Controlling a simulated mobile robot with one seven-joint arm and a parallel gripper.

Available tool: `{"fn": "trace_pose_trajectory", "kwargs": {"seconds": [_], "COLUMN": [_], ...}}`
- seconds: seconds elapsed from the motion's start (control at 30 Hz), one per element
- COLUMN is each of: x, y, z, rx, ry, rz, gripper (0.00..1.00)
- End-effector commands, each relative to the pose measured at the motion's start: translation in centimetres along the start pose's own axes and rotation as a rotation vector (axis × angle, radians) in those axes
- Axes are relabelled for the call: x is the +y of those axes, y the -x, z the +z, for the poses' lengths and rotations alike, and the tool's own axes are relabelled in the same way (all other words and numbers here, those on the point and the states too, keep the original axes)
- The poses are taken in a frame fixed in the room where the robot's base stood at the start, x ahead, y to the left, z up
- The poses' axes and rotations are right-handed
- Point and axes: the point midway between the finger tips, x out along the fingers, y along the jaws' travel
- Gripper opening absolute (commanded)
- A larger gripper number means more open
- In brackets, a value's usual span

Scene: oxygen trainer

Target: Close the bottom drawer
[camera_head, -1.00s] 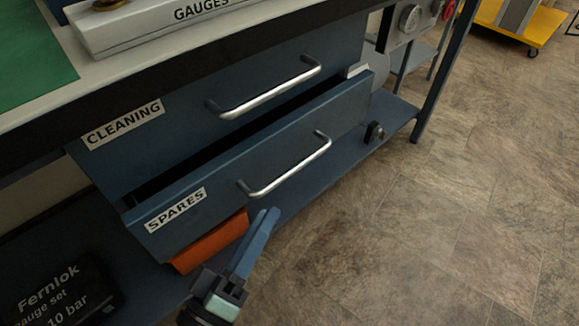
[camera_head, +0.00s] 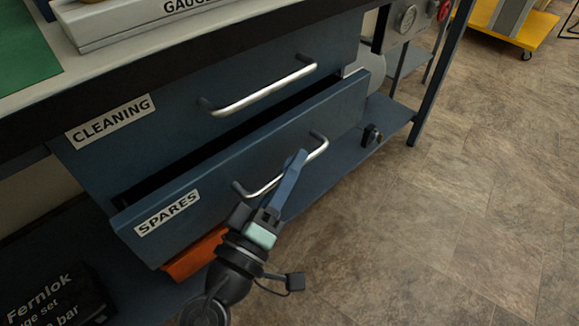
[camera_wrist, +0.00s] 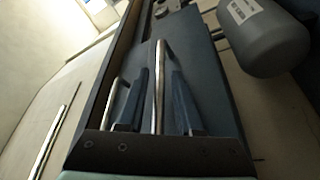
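The bottom drawer (camera_head: 215,182), labelled SPARES, is blue and stands partly open, with a dark gap behind its front's top edge. Its silver bar handle (camera_head: 322,149) is partly hidden behind my gripper (camera_head: 297,160) in the head view. In the wrist view, the two blue fingers of my gripper (camera_wrist: 160,74) are apart, one on each side of the handle bar (camera_wrist: 159,95), with visible space on both sides. I cannot tell from the views whether a finger touches the drawer front.
The closed CLEANING drawer (camera_head: 190,85) with its own bar handle is above. An orange object (camera_head: 192,256) and a black Fernlok box (camera_head: 50,300) are below, on the lower shelf (camera_head: 310,195). A grey cylinder (camera_wrist: 262,38) shows in the wrist view. Open floor lies right.

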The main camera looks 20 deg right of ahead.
Motion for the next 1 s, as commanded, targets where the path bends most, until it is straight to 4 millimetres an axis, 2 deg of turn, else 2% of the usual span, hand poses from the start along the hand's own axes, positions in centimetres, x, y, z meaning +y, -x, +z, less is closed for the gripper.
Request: {"fn": "trace_pose_trajectory", "kwargs": {"seconds": [0.03, 0.17, 1.0], "x": [-0.01, -0.01, -0.02], "y": [0.02, 0.03, 0.06], "z": [0.00, 0.00, -0.01], "rx": [0.000, 0.000, 0.000], "ry": [0.000, 0.000, 0.000], "rz": [0.000, 0.000, -0.001], "gripper": [0.23, 0.00, 0.00]}}
